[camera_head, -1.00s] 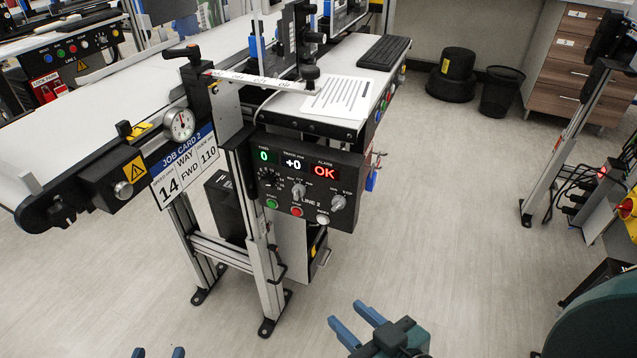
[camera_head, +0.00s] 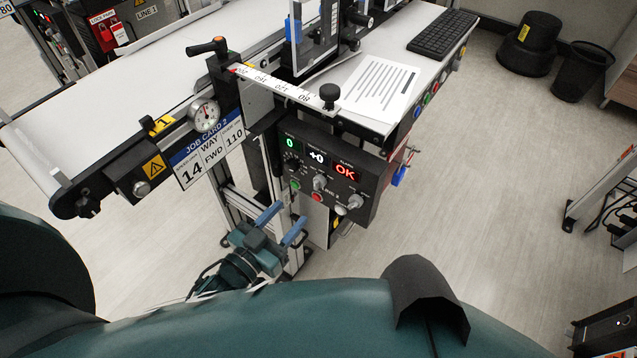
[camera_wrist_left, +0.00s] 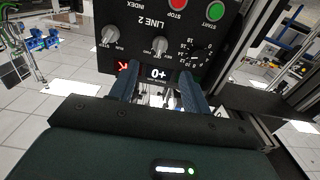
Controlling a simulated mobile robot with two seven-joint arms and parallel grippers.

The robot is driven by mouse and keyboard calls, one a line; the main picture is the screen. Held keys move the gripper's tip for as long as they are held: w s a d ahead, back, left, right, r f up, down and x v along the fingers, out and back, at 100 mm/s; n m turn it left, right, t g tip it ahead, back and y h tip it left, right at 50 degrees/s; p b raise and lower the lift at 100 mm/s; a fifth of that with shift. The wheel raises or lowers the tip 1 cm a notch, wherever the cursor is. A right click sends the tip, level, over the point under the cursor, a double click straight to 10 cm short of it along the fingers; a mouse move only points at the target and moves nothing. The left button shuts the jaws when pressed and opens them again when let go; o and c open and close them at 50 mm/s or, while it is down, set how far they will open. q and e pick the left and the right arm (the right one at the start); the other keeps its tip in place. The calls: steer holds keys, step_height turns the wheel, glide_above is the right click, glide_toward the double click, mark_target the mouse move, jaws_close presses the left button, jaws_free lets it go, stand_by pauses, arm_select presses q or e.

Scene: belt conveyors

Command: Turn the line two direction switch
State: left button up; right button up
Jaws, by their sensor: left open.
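The line 2 control panel (camera_head: 330,168) is a dark box under the line two conveyor. The direction switch is the grey middle knob (camera_head: 320,183) below the "+0" display. It shows upside down in the wrist view (camera_wrist_left: 160,46), with REV and FWD marked beside it. My left gripper (camera_head: 293,212) is open and empty, its blue fingers pointing at the panel from the lower left. In the wrist view its fingertips (camera_wrist_left: 157,80) lie below the knob in the picture, apart from it. The knob's exact setting is too small to tell. My right gripper is out of view.
Another grey knob (camera_head: 355,201), a green button (camera_head: 295,185) and a red button (camera_head: 317,197) sit close to the switch. The conveyor's metal leg (camera_head: 237,205) stands left of the panel.

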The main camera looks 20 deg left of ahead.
mark_target(315, 186)
arm_select(q)
steer(key=x, duration=0.9)
steer(key=shift+w+d, duration=0.15)
steer(key=shift+w, duration=0.15)
steer(key=shift+c, duration=0.2)
steer(key=c, duration=0.9)
